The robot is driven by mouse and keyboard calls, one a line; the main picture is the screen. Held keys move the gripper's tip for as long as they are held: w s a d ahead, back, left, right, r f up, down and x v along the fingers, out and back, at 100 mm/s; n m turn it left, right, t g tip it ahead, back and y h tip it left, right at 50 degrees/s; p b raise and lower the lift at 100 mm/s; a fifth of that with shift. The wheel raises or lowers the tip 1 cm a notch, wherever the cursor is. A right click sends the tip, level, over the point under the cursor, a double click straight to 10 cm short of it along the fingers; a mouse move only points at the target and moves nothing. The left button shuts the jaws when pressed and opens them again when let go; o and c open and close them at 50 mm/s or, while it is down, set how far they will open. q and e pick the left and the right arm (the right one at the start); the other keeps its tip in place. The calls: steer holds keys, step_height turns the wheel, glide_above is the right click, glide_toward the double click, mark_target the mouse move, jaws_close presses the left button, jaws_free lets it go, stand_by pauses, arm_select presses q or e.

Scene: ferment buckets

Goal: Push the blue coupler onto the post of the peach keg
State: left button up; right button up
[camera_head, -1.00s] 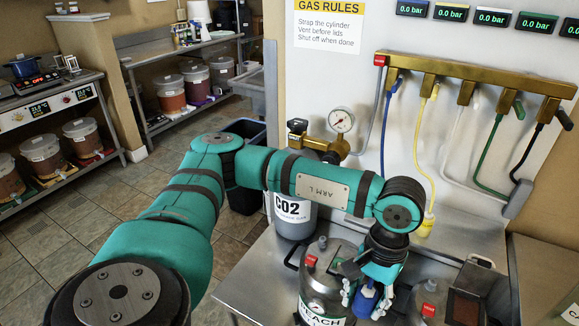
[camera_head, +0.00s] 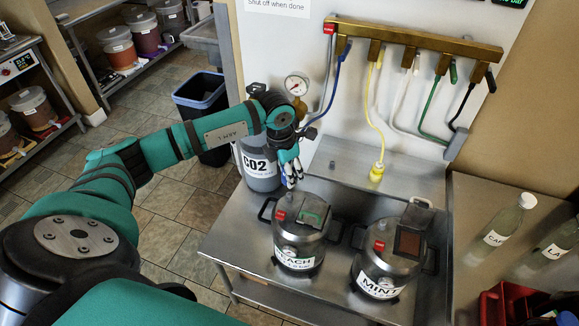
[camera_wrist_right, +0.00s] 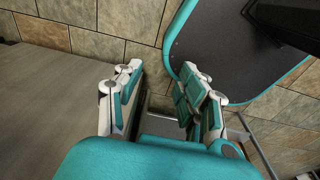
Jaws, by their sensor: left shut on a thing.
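The peach keg (camera_head: 297,262) stands on the steel bench in the head view, upright, its label partly readable as "EACH". Its lid has a red tag and a green-framed panel; I cannot clearly make out its post. My left gripper (camera_head: 291,179) is above the keg's back edge, fingers pointing down, and is shut on the blue coupler, which the fingers almost wholly hide. The blue hose (camera_head: 337,72) runs from the brass manifold down to behind this gripper. My right gripper (camera_wrist_right: 162,95) is open and empty in the right wrist view.
The mint keg (camera_head: 377,285) stands right of the peach keg. The CO2 cylinder (camera_head: 261,172) and gauge (camera_head: 297,84) are behind and left. Bottles (camera_head: 503,228) and a red crate (camera_head: 514,298) are at right.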

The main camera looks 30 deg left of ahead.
mark_target(289, 194)
arm_select(q)
steer(key=shift+f+b, duration=1.1)
steer(key=shift+f, duration=0.9)
steer(key=shift+f+b, duration=0.55)
steer(key=shift+f+b, duration=0.1)
steer(key=shift+b, duration=0.35)
steer(key=shift+f+b, duration=0.45)
stand_by(0.4)
steer(key=shift+f+b, duration=0.9)
steer(key=shift+b, duration=0.1)
stand_by(0.7)
steer(key=shift+f+b, duration=0.3)
steer(key=shift+b, duration=0.25)
stand_by(1.2)
